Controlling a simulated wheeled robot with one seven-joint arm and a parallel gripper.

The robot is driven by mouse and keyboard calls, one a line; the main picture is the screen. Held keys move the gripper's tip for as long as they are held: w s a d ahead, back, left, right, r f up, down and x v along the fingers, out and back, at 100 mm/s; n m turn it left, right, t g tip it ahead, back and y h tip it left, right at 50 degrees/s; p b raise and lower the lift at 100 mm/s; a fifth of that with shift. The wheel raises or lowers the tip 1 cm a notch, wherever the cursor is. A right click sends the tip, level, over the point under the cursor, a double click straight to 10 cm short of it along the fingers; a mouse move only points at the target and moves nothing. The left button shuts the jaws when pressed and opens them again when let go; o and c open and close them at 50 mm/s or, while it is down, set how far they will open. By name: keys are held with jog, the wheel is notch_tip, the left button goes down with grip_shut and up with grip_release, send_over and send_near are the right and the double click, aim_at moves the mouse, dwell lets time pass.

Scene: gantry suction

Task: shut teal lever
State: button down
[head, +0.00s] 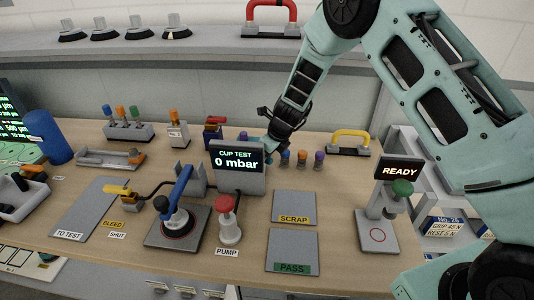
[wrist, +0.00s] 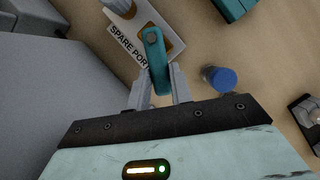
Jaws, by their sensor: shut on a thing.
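The teal lever (wrist: 155,52) stands at a plate marked SPARE PORT (wrist: 128,42) in the wrist view. My gripper (wrist: 160,88) is shut on the teal lever, with one finger on each side of it. In the head view my gripper (head: 270,152) reaches down behind the CUP TEST display, which reads 0 mbar. The display hides most of the teal lever there.
The CUP TEST display (head: 238,179) stands just in front of my gripper. Small coloured-top pieces (head: 302,157) stand to its right, and a blue-topped one (wrist: 222,79) is close by in the wrist view. The SCRAP pad (head: 295,204) and PASS pad (head: 291,245) are bare.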

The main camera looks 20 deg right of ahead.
jog(key=c, duration=1.2)
grip_release()
jog(key=shift+c, duration=0.2)
jog(key=shift+r, duration=0.1)
jog(key=b+v, duration=0.1)
jog(key=v, duration=1.6)
jog(key=shift+d, duration=0.15)
jog(key=shift+r, duration=0.1)
